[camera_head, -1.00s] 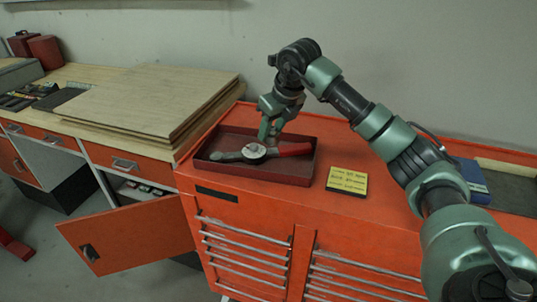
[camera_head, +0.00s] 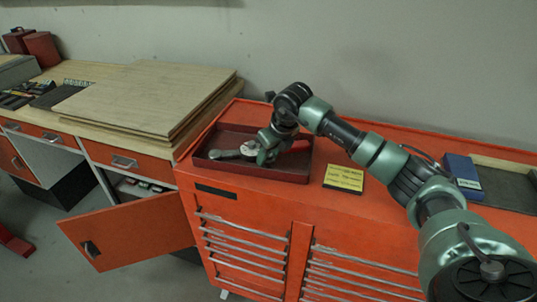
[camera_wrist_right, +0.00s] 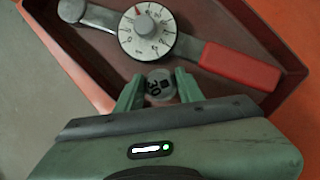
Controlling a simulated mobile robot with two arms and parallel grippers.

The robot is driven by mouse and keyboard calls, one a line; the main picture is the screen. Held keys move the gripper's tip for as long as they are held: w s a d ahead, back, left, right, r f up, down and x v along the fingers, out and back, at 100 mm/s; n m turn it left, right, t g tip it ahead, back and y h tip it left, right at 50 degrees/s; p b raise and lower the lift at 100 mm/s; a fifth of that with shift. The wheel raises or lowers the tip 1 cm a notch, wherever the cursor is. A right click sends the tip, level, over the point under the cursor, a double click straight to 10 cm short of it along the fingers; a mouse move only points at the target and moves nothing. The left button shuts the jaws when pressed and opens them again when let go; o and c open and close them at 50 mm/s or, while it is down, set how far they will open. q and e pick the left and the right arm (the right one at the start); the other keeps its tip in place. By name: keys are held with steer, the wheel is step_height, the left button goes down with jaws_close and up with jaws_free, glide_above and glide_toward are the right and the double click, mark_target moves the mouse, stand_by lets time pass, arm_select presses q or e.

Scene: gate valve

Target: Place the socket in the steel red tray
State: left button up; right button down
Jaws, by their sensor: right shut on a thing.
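The red steel tray (camera_head: 205,165) lies on top of the orange cabinet. The socket (camera_wrist_right: 160,86), a small grey cylinder with dark markings on its end, is between the fingertips of my right gripper in the wrist view. My right gripper (camera_head: 264,157) is shut on it, low over the tray; the wrist view shows it at the tray's near side (camera_wrist_right: 98,100). The gripper hides the socket in the head view. I cannot tell whether the socket touches the tray floor. My left gripper is not in view.
A torque wrench with a white dial (camera_wrist_right: 147,30) and red handle (camera_wrist_right: 240,67) lies in the tray, just beyond the socket. A yellow note (camera_head: 343,178) lies right of the tray. A blue box (camera_head: 463,176) stands further right. Wooden boards (camera_head: 150,97) are stacked on the left.

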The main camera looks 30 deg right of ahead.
steer(key=c, duration=0.9)
jaws_free()
steer(key=shift+r, duration=0.15)
steer(key=shift+s+r, duration=0.15)
steer(key=shift+r, duration=0.15)
steer(key=b+v, duration=0.2)
steer(key=v, duration=0.9)
steer(key=shift+r, duration=0.15)
